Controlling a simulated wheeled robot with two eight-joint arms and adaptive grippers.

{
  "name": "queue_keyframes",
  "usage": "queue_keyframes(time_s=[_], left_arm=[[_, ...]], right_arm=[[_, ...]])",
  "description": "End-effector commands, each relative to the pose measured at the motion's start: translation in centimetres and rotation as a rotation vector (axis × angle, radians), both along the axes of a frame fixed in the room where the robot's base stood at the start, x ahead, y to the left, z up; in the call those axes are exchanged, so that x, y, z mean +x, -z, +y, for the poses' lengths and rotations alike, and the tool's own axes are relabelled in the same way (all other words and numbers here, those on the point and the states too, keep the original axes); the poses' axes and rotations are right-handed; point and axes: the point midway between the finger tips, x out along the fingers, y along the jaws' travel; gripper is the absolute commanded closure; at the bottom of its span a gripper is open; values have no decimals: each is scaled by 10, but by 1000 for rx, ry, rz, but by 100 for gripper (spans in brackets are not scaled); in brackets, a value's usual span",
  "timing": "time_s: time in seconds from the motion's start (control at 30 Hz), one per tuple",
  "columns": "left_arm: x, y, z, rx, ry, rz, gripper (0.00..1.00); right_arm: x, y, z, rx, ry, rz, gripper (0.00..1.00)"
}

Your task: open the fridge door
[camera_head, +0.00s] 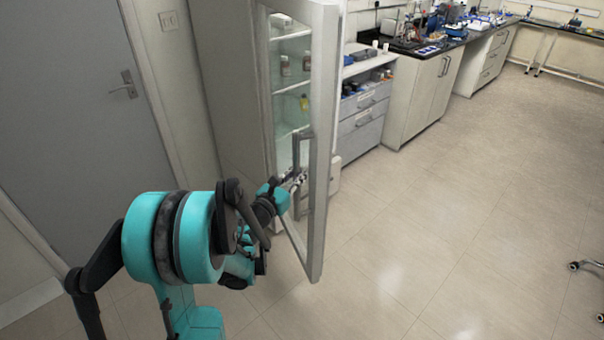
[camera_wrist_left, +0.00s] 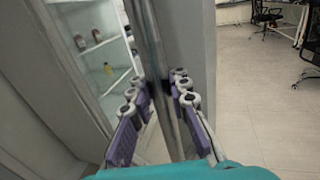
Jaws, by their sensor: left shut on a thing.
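The tall fridge (camera_head: 235,95) stands left of centre in the head view. Its glass door (camera_head: 322,150) is partly open, swung out toward the right, and shelves with bottles show through the gap. The dark vertical handle (camera_head: 296,152) runs along the door. My left gripper (camera_head: 296,180) is at the lower part of this handle. In the left wrist view its purple-padded fingers (camera_wrist_left: 160,95) sit on both sides of the grey handle bar (camera_wrist_left: 150,45), shut on it. My right gripper is in neither view.
A grey door (camera_head: 80,100) is in the wall at left. Drawers (camera_head: 362,120) and benches (camera_head: 420,95) with lab items line the back. The tiled floor (camera_head: 440,230) to the right is clear, apart from a chair base (camera_head: 575,266) at the right edge.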

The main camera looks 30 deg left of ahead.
Motion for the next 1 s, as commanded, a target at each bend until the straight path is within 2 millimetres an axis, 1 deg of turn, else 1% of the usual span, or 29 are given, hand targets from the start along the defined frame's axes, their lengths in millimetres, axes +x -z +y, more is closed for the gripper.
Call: queue_keyframes(time_s=[0.03, 0.3, 0.33, 0.4, 0.67, 0.77, 0.87, 0.97, 1.0], left_arm=[[-2, 2, -6, 2, 13, 2, 100], [-2, 2, -6, 4, 14, 3, 100], [-2, 2, -6, 4, 14, 3, 78], [-2, 2, -6, 4, 13, 3, 61], [-1, 1, -3, 3, 8, 2, 61], [-5, 1, -2, 3, 6, 2, 61], [-17, 1, -1, 3, 4, 2, 61], [-36, 1, 0, 3, 3, 2, 61], [-46, 1, 0, 3, 2, 2, 61]], right_arm=[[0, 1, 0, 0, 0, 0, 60], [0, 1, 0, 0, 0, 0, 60], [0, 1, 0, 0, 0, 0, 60], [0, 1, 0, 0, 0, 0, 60], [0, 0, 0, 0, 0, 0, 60], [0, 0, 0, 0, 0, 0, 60], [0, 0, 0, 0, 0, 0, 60], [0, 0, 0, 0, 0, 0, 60], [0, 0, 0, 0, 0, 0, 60]])
